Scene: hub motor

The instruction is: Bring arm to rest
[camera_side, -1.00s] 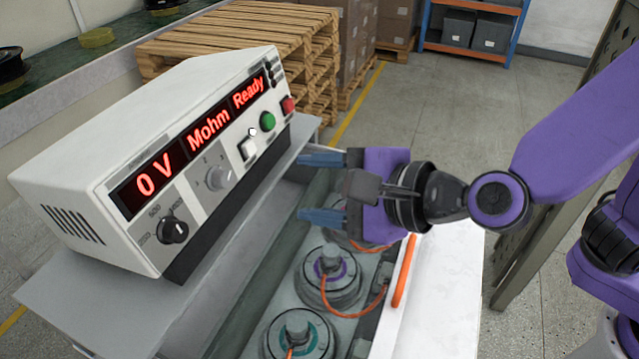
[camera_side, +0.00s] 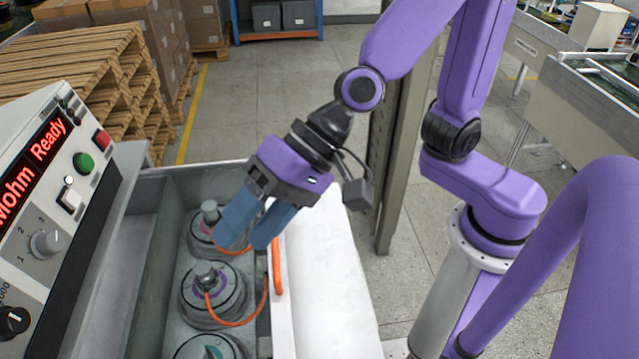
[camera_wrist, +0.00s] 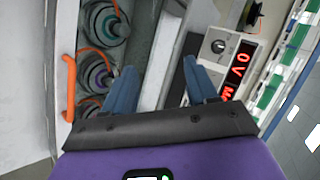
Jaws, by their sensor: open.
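My gripper (camera_side: 254,226) has purple housing and blue fingers. In the side view it points down and left over the right part of the grey bin, near the hub motors. In the wrist view the fingers (camera_wrist: 163,85) stand apart with nothing between them. Several hub motors with orange cables sit in a row in the bin; one (camera_side: 213,290) is in the middle and another (camera_side: 208,346) is nearer the camera. The farthest motor (camera_side: 204,232) is partly behind the fingers. The tester (camera_side: 62,190) stands left of the bin, its red display partly cut off.
An orange handle (camera_side: 277,265) runs along the bin's right edge beside a white surface (camera_side: 325,290). Pallets (camera_side: 75,75) and cartons stand at the back left. A dark upright post (camera_side: 395,150) stands behind my arm. Open floor lies behind the bin.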

